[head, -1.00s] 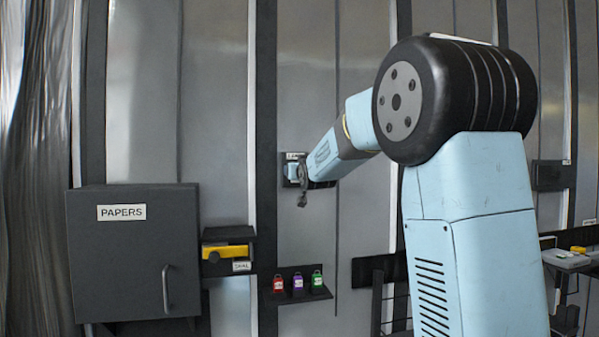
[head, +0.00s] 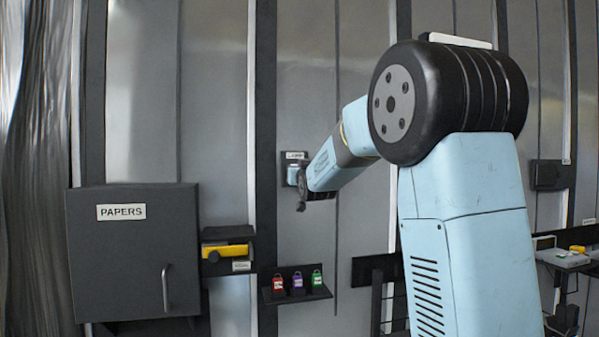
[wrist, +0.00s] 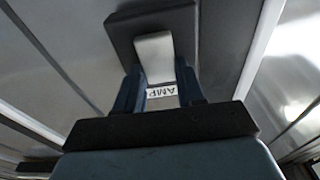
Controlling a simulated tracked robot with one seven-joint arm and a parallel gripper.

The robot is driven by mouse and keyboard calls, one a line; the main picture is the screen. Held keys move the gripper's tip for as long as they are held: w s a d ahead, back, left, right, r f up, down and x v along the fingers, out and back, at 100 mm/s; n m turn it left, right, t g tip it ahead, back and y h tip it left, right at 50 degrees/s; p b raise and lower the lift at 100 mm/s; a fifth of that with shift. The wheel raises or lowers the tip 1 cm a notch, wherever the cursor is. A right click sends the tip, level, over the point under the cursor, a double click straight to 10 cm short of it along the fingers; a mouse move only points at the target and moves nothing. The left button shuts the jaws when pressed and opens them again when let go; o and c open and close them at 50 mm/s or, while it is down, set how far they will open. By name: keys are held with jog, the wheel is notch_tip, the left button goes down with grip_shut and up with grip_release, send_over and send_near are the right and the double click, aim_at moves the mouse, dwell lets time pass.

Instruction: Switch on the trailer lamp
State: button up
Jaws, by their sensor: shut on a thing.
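The lamp switch is a dark plate (wrist: 122,28) on the wall panel with a pale lever (wrist: 153,52) standing out from it. A label (wrist: 163,91), partly hidden and reading "AMP", shows behind the fingers in the wrist view. In the head view the switch's label (head: 296,155) is above my gripper. My gripper (wrist: 158,86) has its two blue fingers on either side of the lever and is shut on it. In the head view my gripper (head: 297,180) is at the switch, and my wrist hides much of the plate.
A dark PAPERS cabinet (head: 130,255) is at the left. Beside it is a shelf with a yellow item (head: 227,252). A grey bench (head: 565,260) is at the right.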

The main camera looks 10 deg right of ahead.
jog(key=shift+f+t, duration=0.2)
jog(key=shift+t, duration=0.45)
jog(key=shift+f+t, duration=0.2)
jog(key=shift+t, duration=0.45)
jog(key=shift+s, duration=0.1)
jog(key=o, duration=1)
jog(key=shift+o, duration=0.2)
jog(key=v, duration=1.3)
jog(key=shift+s+f, duration=0.3)
jog(key=shift+s, duration=0.05)
